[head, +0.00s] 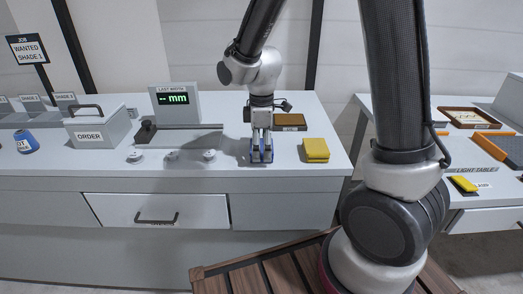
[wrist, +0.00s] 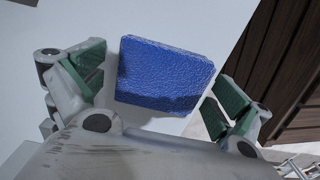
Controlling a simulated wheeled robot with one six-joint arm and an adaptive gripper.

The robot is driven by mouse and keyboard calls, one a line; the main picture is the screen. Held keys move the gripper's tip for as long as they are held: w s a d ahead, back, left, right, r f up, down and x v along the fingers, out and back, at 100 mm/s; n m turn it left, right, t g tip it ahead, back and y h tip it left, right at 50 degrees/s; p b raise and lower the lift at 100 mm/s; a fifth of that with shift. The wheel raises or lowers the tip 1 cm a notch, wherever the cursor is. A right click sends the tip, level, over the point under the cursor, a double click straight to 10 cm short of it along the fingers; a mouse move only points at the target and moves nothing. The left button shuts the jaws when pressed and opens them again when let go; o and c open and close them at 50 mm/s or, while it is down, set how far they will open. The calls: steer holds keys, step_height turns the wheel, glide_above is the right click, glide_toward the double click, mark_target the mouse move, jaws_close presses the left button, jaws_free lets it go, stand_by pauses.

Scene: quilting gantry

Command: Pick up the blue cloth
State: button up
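The blue cloth (wrist: 163,72) is a folded, textured block lying on the white counter. In the wrist view it sits between the two green-padded fingers of my gripper (wrist: 155,92). A strip of white counter shows between the cloth and the left finger, and the right finger stands close to its right edge. My gripper is open. In the head view my gripper (head: 262,156) points straight down over the blue cloth (head: 256,157), and its fingers hide much of it.
A yellow folded cloth (head: 315,150) lies to the right, with a brown tray (head: 289,121) behind it. Several small white discs (head: 172,155) lie to the left. A grey ORDER box (head: 98,126) and a display (head: 175,103) stand further left. The counter's front edge is close.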

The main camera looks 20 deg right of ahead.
mark_target(261, 145)
steer(key=c, duration=0.7)
steer(key=shift+c, duration=0.6)
step_height(261, 145, up, 10)
